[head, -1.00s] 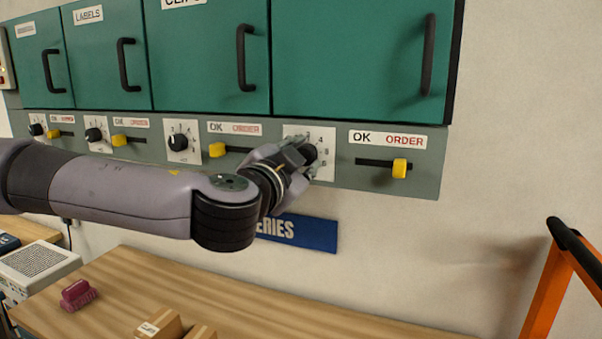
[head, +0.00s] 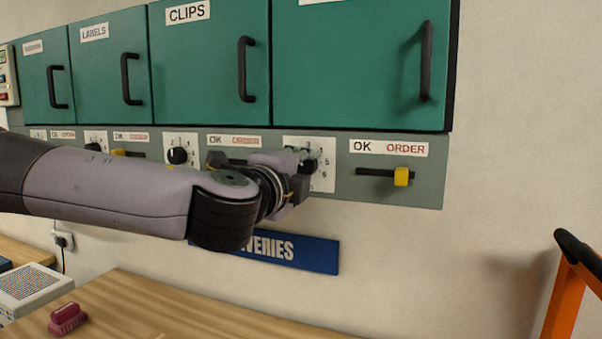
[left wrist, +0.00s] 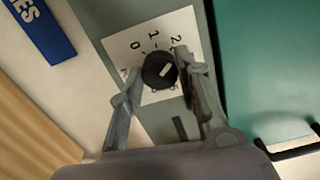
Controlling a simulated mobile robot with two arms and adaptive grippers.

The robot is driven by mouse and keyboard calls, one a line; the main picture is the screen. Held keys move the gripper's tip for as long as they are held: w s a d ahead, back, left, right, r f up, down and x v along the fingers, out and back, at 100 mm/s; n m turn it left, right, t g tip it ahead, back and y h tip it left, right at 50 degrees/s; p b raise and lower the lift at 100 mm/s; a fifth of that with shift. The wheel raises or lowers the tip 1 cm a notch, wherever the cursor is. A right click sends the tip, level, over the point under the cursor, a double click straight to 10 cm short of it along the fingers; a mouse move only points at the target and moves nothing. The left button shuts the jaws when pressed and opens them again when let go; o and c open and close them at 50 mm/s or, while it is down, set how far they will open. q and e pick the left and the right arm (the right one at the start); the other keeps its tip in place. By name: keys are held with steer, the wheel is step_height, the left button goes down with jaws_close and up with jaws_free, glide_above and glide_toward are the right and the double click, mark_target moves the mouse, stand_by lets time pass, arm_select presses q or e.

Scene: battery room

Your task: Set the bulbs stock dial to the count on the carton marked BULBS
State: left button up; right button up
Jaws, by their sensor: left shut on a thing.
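My left gripper (head: 300,168) is at the rightmost dial (head: 322,178) on the grey strip, below the widest green door. In the left wrist view its two fingers (left wrist: 159,88) are closed on the sides of the round black knob (left wrist: 154,60). The white dial plate (left wrist: 118,42) shows 0, 1 and 2; the fingers hide other numbers. The knob has a short white mark, but I cannot tell exactly which number it points to. The name label above this dial is cut off, so I cannot read it. No carton marked BULBS is visible. My right gripper is not in view.
A yellow OK/ORDER slider (head: 401,177) sits right of the dial, at the ORDER end. Other green doors have black handles (head: 245,69). A blue sign (head: 310,253) hangs below. A wooden bench (head: 190,308) holds a maroon object (head: 67,319). An orange frame (head: 568,300) stands right.

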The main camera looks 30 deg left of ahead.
mark_target(308, 107)
arm_select(q)
steer(key=m, duration=0.3)
steer(key=shift+m, duration=0.4)
steer(key=m, duration=0.8)
steer(key=shift+f+m+p, duration=0.15)
steer(key=shift+m+p, duration=0.2)
steer(key=shift+m, duration=1.25)
steer(key=o, duration=1.1)
steer(key=shift+o, duration=0.2)
step_height(308, 107, up, 10)
steer(key=shift+r, duration=0.1)
